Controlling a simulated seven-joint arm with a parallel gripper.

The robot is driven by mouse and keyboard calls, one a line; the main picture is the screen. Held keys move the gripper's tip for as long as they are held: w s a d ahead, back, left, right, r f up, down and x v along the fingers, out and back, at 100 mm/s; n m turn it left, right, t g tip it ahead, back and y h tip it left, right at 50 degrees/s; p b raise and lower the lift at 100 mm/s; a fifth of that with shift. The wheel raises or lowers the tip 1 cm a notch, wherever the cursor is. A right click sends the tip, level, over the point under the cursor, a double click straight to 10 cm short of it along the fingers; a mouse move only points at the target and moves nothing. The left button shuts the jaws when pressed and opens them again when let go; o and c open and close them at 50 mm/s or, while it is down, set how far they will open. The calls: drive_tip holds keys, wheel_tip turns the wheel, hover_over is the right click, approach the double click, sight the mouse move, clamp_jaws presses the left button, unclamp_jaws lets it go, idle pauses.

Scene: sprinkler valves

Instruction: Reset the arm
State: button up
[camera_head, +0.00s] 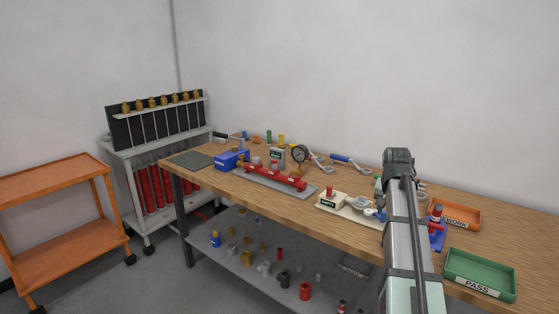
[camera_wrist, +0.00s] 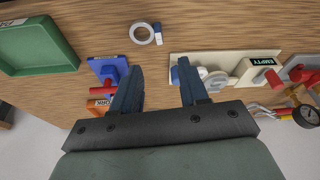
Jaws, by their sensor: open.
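My gripper (camera_wrist: 160,68) is open in the wrist view, with two blue fingers well apart and nothing between them. Bare wooden tabletop shows past the fingertips. In the head view my grey arm rises in the right foreground and hides part of the bench; the gripper's fingers cannot be made out there. In the wrist view, a cream plate (camera_wrist: 214,56) with an EMPTY label is to the right of the fingers. A blue stand (camera_wrist: 103,68) with a red part is to the left.
The wooden bench (camera_head: 240,186) carries a red pipe manifold (camera_head: 275,178), a gauge (camera_head: 300,153), a blue box (camera_head: 232,159), an orange WORK tray (camera_head: 467,213) and a green PASS tray (camera_head: 480,268). A grey cart (camera_head: 160,150) and an orange cart (camera_head: 60,180) stand at left.

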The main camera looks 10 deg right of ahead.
drive_tip(key=s+a+f+n+y, duration=0.1)
drive_tip(key=s+a+f+n, duration=0.1)
drive_tip(key=a+f, duration=0.65)
drive_tip(key=s+a+f+n+g, duration=0.1)
drive_tip(key=s+a+f, duration=0.3)
drive_tip(key=f, duration=0.7)
drive_tip(key=s+a+f+n+y, duration=0.1)
drive_tip(key=a+f+n, duration=0.1)
drive_tip(key=a+f, duration=0.7)
drive_tip(key=s+a+f+n+g, duration=0.2)
drive_tip(key=s+a+f, duration=0.5)
drive_tip(key=s+f, duration=0.4)
drive_tip(key=s+f+g, duration=0.3)
drive_tip(key=s+f, duration=0.7)
drive_tip(key=s, duration=0.4)
drive_tip(key=s+f+g, duration=0.3)
drive_tip(key=s+f, duration=0.8)
drive_tip(key=s, duration=0.3)
